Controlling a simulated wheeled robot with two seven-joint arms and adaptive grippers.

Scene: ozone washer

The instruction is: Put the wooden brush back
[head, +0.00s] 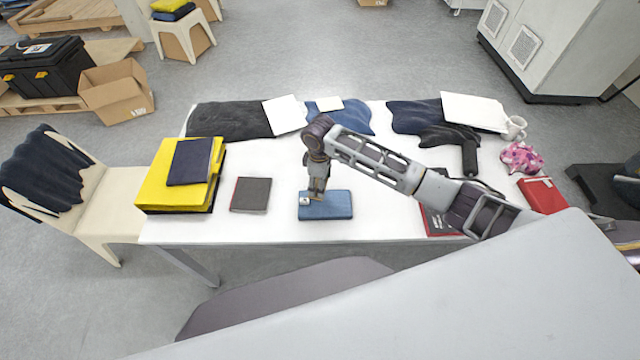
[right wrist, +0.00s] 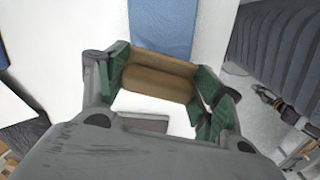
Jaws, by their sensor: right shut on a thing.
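The wooden brush shows in the right wrist view as a brown wooden block (right wrist: 160,78) between my right gripper's (right wrist: 157,86) green fingertips. The gripper is shut on it. In the head view my right gripper (head: 317,192) points down at the left part of a blue folded item (head: 332,206) near the front edge of the white table. The brush is mostly hidden there by the gripper. The blue item also shows just beyond the brush in the right wrist view (right wrist: 161,25). I cannot tell whether the brush touches it. My left gripper is not in view.
A dark notebook (head: 250,194) and a yellow stack (head: 165,180) lie to the left on the table (head: 270,160). Dark clothes (head: 230,120), a black hairdryer-like tool (head: 452,138), a mug (head: 515,127) and a red box (head: 542,194) lie behind and to the right.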

